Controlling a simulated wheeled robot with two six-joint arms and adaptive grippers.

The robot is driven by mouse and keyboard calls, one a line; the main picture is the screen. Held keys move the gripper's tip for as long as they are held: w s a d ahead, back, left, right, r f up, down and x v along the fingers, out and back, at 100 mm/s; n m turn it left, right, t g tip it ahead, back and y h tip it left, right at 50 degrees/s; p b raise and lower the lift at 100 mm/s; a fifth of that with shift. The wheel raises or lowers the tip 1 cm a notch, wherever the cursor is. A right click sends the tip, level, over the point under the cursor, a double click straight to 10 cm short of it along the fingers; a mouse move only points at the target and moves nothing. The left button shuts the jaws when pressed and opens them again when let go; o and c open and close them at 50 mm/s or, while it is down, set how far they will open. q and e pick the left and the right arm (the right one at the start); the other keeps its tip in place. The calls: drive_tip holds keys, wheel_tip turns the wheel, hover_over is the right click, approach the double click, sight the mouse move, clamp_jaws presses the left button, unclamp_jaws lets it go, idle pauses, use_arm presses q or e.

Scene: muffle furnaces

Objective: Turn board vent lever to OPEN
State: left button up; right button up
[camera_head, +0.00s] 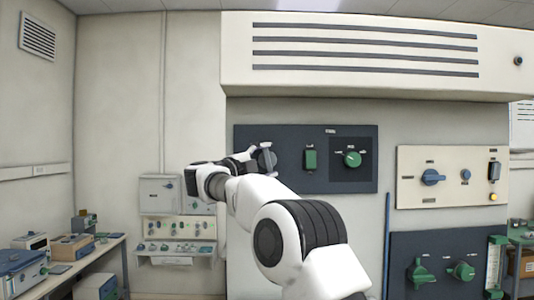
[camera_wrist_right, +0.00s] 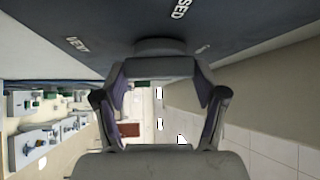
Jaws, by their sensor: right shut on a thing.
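The dark board (camera_head: 343,186) is on the wall ahead, in the middle of the head view. The vent lever (camera_head: 269,158) is a grey part at the board's left side, partly hidden by my right gripper (camera_head: 257,159). In the right wrist view, the lever's grey bar (camera_wrist_right: 160,67) spans between the two fingers of my right gripper (camera_wrist_right: 161,84), with its round base against the board. The gripper is shut on the lever. The lettering "VENT" and a partly hidden "...SED" show on the board beside it. My left gripper is not in view.
A green switch (camera_head: 310,159) and a green knob (camera_head: 352,159) are to the right on the same board. A cream panel (camera_head: 415,166) with a blue knob is further right. A slotted hood (camera_head: 370,78) overhangs the board. A bench with instruments stands at lower left.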

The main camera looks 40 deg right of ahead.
drive_tip(key=shift+r+m+y+p, duration=0.3)
drive_tip(key=shift+m+y+p, duration=0.15)
drive_tip(key=shift+m+y, duration=0.4)
drive_tip(key=shift+m, duration=0.25)
drive_tip(key=o, duration=0.9)
drive_tip(key=shift+o, duration=1.2)
drive_tip(key=shift+w, duration=0.2)
drive_tip(key=shift+w+f, duration=0.15)
drive_tip(key=shift+f, duration=0.05)
drive_tip(key=s+a, duration=0.1)
drive_tip(key=a, duration=1)
drive_tip(key=shift+a, duration=0.4)
